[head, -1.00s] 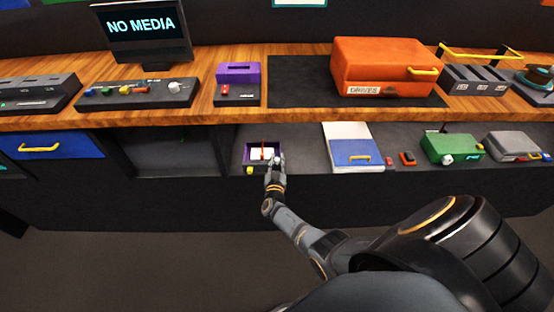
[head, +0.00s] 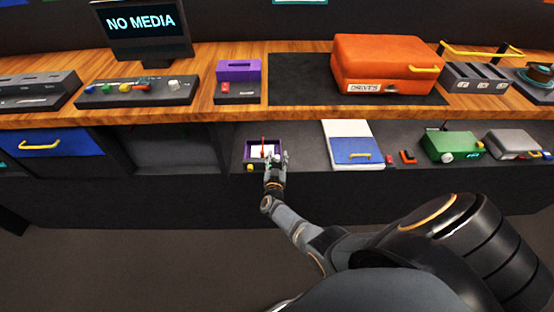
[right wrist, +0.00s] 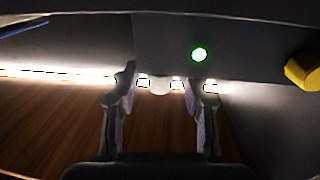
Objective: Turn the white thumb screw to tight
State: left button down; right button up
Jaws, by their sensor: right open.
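A small whitish rounded piece, which looks like the white thumb screw (right wrist: 160,86), shows between the fingertips in the right wrist view, on the front face of a dark panel. My right gripper (right wrist: 164,90) is open, with one finger on each side of it and a gap to each. I cannot tell how far the screw is turned. In the head view my right gripper (head: 276,161) is at the front right of a purple-edged box (head: 248,152) with a white inside and a thin red upright piece. The gripper hides the screw there. My left gripper is not in view.
A yellow knob (head: 250,168) is at the box's front left; it also shows in the right wrist view (right wrist: 304,70). A green-lit round light (right wrist: 199,54) is near the screw. A blue-and-white folder (head: 355,150) lies to the right on the lower shelf (head: 305,150).

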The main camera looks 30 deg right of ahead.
jog(key=v, duration=1.2)
jog(key=shift+a, duration=0.1)
jog(key=s+a+f+n+g+y+p, duration=0.2)
jog(key=s+a+f+n+y+p, duration=0.1)
jog(key=s+f+y+p, duration=0.25)
jog(key=s+a+f+n+g+y+p, duration=0.2)
jog(key=s+a+f+n+y, duration=0.15)
jog(key=s+f, duration=0.4)
jog(key=s+d+f+g+p, duration=0.1)
jog(key=s+f+g, duration=0.2)
jog(key=s, duration=0.6)
jog(key=s+d+f+n+g+p, duration=0.1)
jog(key=s+d+f+g, duration=0.1)
jog(key=s, duration=0.7)
jog(key=s+d+f+g+y+p, duration=0.1)
jog(key=s+f+g, duration=0.3)
jog(key=s, duration=0.5)
jog(key=shift+s+d+f+p, duration=0.35)
jog(key=shift+d+f+p, duration=0.1)
jog(key=shift+d+f, duration=0.15)
